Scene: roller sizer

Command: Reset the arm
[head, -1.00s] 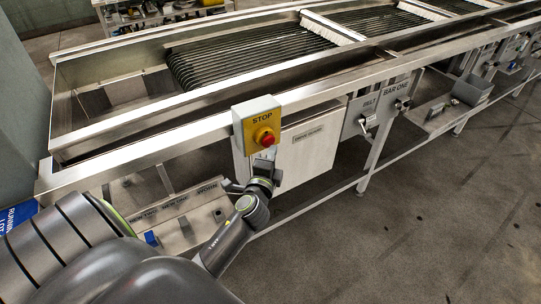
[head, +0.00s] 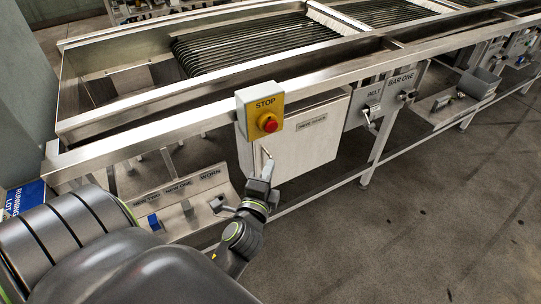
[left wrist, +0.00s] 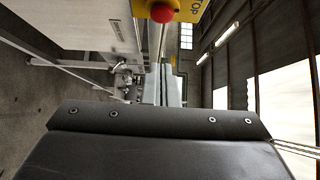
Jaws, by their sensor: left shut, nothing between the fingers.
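My left gripper (head: 268,168) is shut and empty. It points up in front of the light grey guard box (head: 318,140) of the sizer, below the yellow stop box (head: 267,110) with its red button (head: 268,122). Whether it touches the guard box I cannot tell. In the left wrist view the red button (left wrist: 161,12) shows at the top, with the gripper's dark body across the bottom. My right gripper is not in view.
A labelled metal tray (head: 180,203) with a blue piece (head: 153,222) and a grey piece (head: 218,204) lies left of the gripper. The frame rail (head: 340,80) runs above. A blue sign (head: 24,196) stands at far left. Floor at right is clear.

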